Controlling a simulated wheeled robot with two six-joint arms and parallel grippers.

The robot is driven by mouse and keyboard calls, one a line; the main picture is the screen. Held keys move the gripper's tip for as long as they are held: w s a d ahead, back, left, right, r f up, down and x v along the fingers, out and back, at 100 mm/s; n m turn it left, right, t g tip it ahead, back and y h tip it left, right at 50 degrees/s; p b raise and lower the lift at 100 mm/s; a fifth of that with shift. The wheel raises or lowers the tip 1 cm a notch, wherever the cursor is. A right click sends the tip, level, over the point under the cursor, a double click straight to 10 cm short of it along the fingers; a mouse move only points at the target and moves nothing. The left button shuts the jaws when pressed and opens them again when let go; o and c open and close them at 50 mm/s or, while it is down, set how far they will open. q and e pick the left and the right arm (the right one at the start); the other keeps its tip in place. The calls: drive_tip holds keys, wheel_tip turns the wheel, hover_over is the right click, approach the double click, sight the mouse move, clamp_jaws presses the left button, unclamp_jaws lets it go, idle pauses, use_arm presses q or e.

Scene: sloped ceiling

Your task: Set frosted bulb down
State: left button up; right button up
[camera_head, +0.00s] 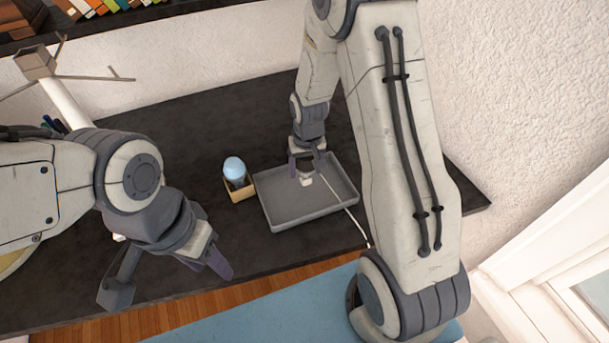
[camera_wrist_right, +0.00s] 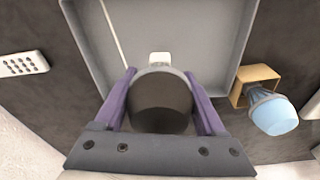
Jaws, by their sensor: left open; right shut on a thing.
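My right gripper (camera_head: 306,168) is shut on a rounded thing, taken as the frosted bulb (camera_wrist_right: 160,100), above the grey tray (camera_head: 283,218). In the right wrist view the bulb is dark and round with a grey rim, between the purple fingers of the right gripper (camera_wrist_right: 162,92). A small white part shows just beyond it. In the head view the fingers hide most of it, and I cannot tell whether it touches the tray floor. My left gripper (camera_head: 165,275) is open and empty over the table's front left.
A small cardboard box (camera_head: 241,193) holding a pale blue rounded object (camera_head: 234,169) stands close left of the tray. A thin white cord or rod (camera_head: 349,215) crosses the tray. A white remote-like object (camera_wrist_right: 22,65) lies on the dark table (camera_head: 215,120). Free table lies behind the box.

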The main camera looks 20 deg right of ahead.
sight(305, 178)
drive_tip(key=shift+w+a+f, duration=0.1)
drive_tip(key=shift+w+f, duration=0.1)
drive_tip(key=shift+w, duration=0.05)
drive_tip(key=shift+f+p, duration=0.35)
drive_tip(key=shift+f, duration=1.6)
drive_tip(key=shift+f, duration=0.2)
drive_tip(key=o, duration=1.3)
drive_tip(key=shift+r, duration=0.15)
